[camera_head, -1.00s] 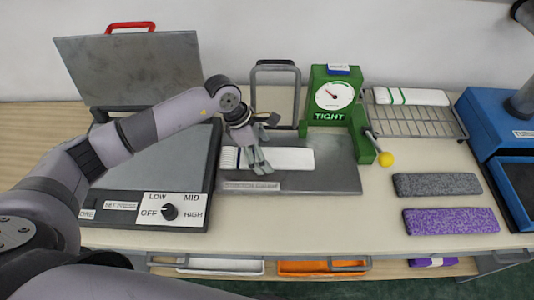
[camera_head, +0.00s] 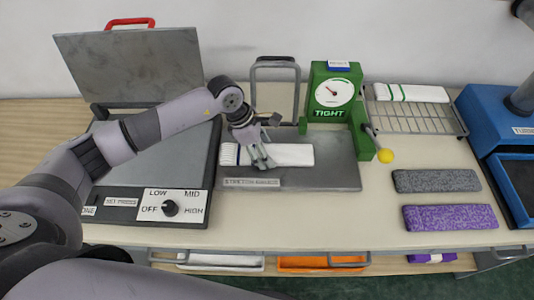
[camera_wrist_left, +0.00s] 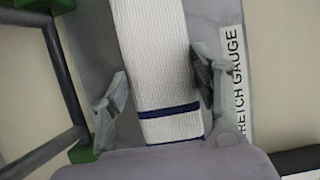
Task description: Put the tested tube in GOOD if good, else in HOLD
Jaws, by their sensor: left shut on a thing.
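The white knit tube (camera_head: 294,154) with dark blue stripes lies flat on the grey plate of the stretch gauge (camera_head: 335,176). It also shows in the left wrist view (camera_wrist_left: 150,60), its striped end nearest the camera. My left gripper (camera_head: 262,163) is over the tube's left part and shut on it, with a finger on each side of the cloth in the left wrist view (camera_wrist_left: 158,98). The green gauge tower (camera_head: 318,88) has a dial and a sign that reads TIGHT. No GOOD or HOLD label is readable. My right gripper is not in view.
An open press (camera_head: 175,160) with a knob stands left. A wire rack (camera_head: 415,118) holds a white tube with green stripes (camera_head: 410,92). Grey (camera_head: 436,181) and purple (camera_head: 450,217) tubes lie right, near a blue machine (camera_head: 482,110). White (camera_head: 220,261) and orange (camera_head: 310,263) containers sit below the front edge.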

